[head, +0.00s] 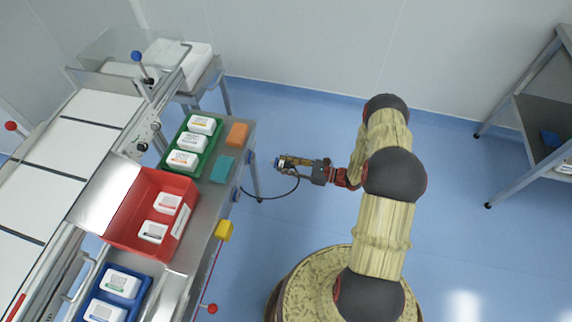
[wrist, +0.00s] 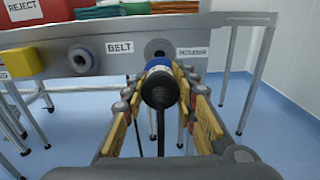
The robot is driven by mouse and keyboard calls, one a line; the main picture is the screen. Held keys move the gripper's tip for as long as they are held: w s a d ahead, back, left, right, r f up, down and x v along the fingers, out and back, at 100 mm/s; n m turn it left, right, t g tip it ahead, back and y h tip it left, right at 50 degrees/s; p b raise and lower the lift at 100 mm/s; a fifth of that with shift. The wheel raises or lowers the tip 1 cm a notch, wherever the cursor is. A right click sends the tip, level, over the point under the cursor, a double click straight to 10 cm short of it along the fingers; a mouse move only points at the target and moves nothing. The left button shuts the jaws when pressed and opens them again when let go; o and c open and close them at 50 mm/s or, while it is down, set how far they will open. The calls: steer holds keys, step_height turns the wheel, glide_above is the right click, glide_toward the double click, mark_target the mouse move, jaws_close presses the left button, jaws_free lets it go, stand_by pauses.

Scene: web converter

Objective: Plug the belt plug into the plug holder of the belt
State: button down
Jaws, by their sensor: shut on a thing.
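My gripper (wrist: 160,82) is shut on the belt plug (wrist: 158,91), a black ribbed body with a blue collar, between its yellow fingers. In the head view my gripper (head: 284,163) is a short way right of the table's side, apart from it. The plug points at the grey panel, and a black cable hangs from it. The panel has a BELT label (wrist: 120,48) with a round grey socket (wrist: 81,56) on its left. A dark round socket (wrist: 158,47) on its right is partly hidden behind the plug.
A yellow box (head: 223,230) sticks out from the table's side. A red tray (head: 127,226) and a green tray (head: 205,154) stand on the table (head: 232,171) with white packs inside. The blue floor around my gripper is clear. A shelf (head: 545,105) stands far right.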

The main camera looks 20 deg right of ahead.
mark_target(271, 162)
steer(key=shift+b+x, duration=0.3)
steer(key=shift+x, duration=2.55)
steer(key=shift+b+x, duration=0.45)
steer(key=shift+x, duration=1.2)
stand_by(0.8)
steer(key=c, duration=1.3)
jaws_free()
steer(key=v, duration=1.2)
